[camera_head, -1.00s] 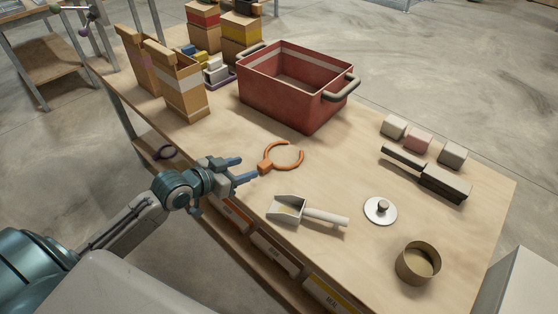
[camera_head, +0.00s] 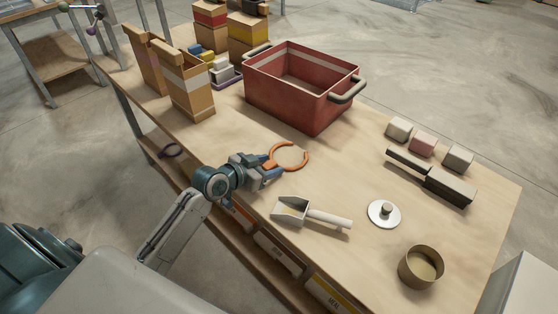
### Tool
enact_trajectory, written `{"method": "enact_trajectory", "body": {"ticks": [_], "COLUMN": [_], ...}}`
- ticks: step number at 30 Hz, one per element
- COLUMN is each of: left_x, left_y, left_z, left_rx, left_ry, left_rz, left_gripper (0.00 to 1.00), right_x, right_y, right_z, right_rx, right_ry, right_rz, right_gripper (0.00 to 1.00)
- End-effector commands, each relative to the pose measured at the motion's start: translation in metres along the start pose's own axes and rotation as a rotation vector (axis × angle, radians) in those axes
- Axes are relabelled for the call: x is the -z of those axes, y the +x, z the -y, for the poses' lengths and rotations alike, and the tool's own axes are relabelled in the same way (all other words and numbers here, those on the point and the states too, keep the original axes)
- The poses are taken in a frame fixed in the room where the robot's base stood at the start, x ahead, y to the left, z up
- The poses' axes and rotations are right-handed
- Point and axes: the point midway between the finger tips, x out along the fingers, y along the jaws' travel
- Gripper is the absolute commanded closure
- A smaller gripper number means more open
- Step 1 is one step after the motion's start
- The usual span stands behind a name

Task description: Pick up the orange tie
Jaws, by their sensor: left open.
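The orange tie (camera_head: 297,148), an open ring with a block-like end, lies on the wooden table (camera_head: 355,180) in front of the red bin. My left gripper (camera_head: 268,168) is at the ring's left end, low over the table. Its fingers are open and appear to be on either side of the tie's block end, which is partly hidden by them. I cannot tell whether they touch it. My right gripper is not in view.
A red bin (camera_head: 308,105) with handles stands behind the tie. A scoop (camera_head: 310,215) lies in front. A round lid (camera_head: 384,214), an open tin (camera_head: 420,266), a dark brush-like tool (camera_head: 430,177) and small blocks (camera_head: 422,142) are to the right. Paper bags (camera_head: 186,85) stand at left.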

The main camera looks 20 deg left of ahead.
Motion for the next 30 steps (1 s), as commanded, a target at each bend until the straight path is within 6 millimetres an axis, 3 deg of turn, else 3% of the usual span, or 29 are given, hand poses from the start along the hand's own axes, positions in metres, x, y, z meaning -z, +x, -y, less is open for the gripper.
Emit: {"method": "enact_trajectory", "body": {"ticks": [5,12,22,30], "left_x": [0.000,0.000,0.006,0.053], "left_y": [0.000,0.000,-0.003,-0.022], "left_z": [0.000,0.000,0.000,0.000], "left_rx": [0.000,0.000,0.000,0.001], "left_ry": [0.000,0.000,0.002,0.006], "left_rz": [0.000,0.000,-0.002,-0.005], "left_gripper": [0.51,0.97,0.97,0.97], "right_x": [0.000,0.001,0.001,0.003], "right_y": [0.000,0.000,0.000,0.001], "right_z": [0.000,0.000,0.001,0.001], "right_rx": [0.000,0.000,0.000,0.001], "right_ry": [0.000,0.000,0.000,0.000], "right_rz": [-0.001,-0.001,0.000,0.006], "right_gripper": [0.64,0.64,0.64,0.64]}}
